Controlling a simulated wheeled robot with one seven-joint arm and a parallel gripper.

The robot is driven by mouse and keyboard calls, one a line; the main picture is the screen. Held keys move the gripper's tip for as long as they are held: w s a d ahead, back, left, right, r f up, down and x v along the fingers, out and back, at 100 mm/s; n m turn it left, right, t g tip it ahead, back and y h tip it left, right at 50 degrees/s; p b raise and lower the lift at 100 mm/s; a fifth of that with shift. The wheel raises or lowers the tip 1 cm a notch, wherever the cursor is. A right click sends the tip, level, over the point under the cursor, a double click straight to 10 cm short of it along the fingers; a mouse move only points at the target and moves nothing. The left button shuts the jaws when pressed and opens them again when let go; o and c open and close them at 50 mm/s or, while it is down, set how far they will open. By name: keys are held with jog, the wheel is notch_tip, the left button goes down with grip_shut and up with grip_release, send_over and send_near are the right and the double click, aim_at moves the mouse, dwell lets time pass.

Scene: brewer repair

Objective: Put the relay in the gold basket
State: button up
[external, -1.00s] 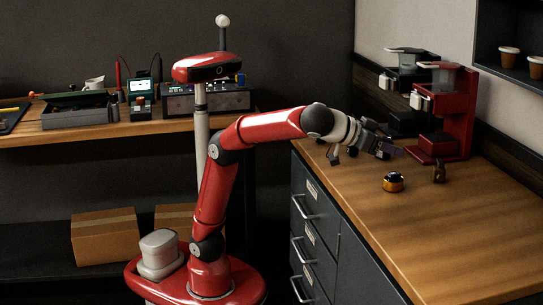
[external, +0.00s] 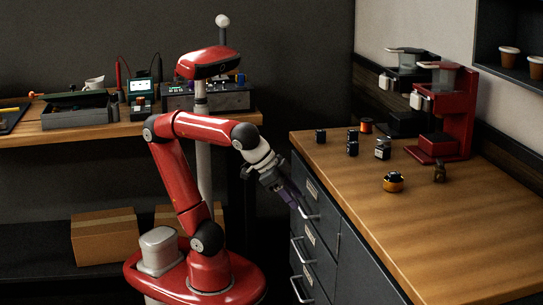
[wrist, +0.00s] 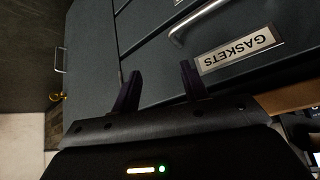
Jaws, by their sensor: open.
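A small gold basket (external: 393,187) stands on the wooden counter in the external view, with a dark blue-black piece (external: 393,177) sitting in its top. I cannot tell whether that piece is the relay. Several small dark block-like parts stand farther back on the counter, among them one at the left (external: 320,135), one in the middle (external: 352,148) and one with a pale face (external: 382,149). My gripper (external: 291,199) hangs off the counter's left side, in front of the drawers and away from the basket. In the wrist view my gripper (wrist: 159,80) is open and empty.
Drawers (external: 309,236) line the counter's left side; the wrist view shows a "GASKETS" label (wrist: 237,50) close by. A red brewer (external: 447,110) and a dark brewer (external: 409,95) stand at the back. A small dark-brown item (external: 439,172) is right of the basket. The front counter is clear.

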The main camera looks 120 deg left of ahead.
jog(key=s+d+f+m+h, duration=0.1)
jog(key=s+f+m, duration=0.1)
jog(key=s+f, duration=0.2)
jog(key=s+f+m+g+h+b, duration=0.1)
jog(key=s+f, duration=0.3)
jog(key=f, duration=0.7)
jog(key=shift+d+m+h, duration=0.4)
jog(key=shift+h, duration=0.3)
jog(key=shift+s, duration=0.1)
